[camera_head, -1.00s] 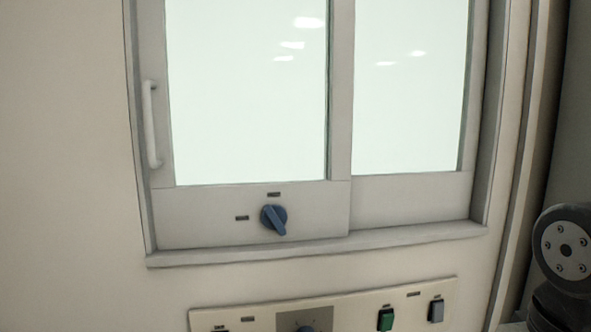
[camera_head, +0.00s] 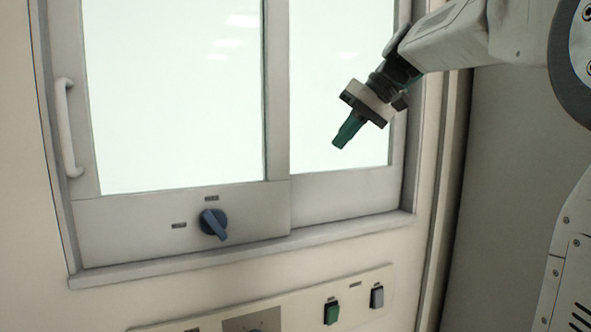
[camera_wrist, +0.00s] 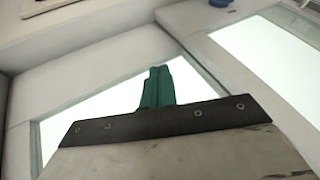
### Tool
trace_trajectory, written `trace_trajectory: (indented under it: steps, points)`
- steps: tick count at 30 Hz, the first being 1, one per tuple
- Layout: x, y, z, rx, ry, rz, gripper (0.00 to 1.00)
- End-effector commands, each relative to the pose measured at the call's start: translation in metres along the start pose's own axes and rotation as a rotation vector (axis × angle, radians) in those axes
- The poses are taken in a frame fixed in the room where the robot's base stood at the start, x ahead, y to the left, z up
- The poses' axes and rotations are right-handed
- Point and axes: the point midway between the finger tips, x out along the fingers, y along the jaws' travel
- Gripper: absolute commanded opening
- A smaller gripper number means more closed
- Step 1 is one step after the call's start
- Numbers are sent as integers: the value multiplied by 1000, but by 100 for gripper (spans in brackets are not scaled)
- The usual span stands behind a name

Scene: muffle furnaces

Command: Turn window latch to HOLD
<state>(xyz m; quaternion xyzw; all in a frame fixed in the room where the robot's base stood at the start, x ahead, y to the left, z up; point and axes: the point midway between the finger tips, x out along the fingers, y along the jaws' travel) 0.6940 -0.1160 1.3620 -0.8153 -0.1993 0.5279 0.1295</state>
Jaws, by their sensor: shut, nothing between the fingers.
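The blue window latch (camera_head: 213,223) is a round knob with a raised handle on the lower rail of the sliding window. Its handle slants from upper left to lower right. Two small dark labels sit around it, one above (camera_head: 211,198) and one to its left (camera_head: 179,225); their text is too small to read. My gripper (camera_head: 342,141), with green fingers, is shut and empty, up and to the right of the latch, in front of the right pane. In the wrist view the green fingers (camera_wrist: 158,88) are together, and a blue piece (camera_wrist: 221,3), probably the latch, shows at the top edge.
The sliding window (camera_head: 180,100) has a white vertical handle (camera_head: 66,128) at its left. A sill (camera_head: 250,246) juts out below. Under it is a panel with a green switch (camera_head: 331,312) and a grey switch (camera_head: 377,297). The wall left of the window is bare.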

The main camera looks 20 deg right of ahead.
Motion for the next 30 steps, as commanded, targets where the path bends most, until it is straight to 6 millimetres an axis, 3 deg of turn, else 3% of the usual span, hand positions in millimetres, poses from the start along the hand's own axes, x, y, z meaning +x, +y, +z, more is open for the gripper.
trace_trajectory:
  steps: [3, 7, 19, 24, 30]
  points:
    - [-2, 5, -9, -9, 15, -11, 0]
    - [13, 5, -9, -11, 14, -13, 0]
    - [96, 4, -10, -9, 12, -12, 0]
    - [106, -20, -10, -14, 16, -11, 0]
    - [112, -31, -10, -10, 15, -10, 0]
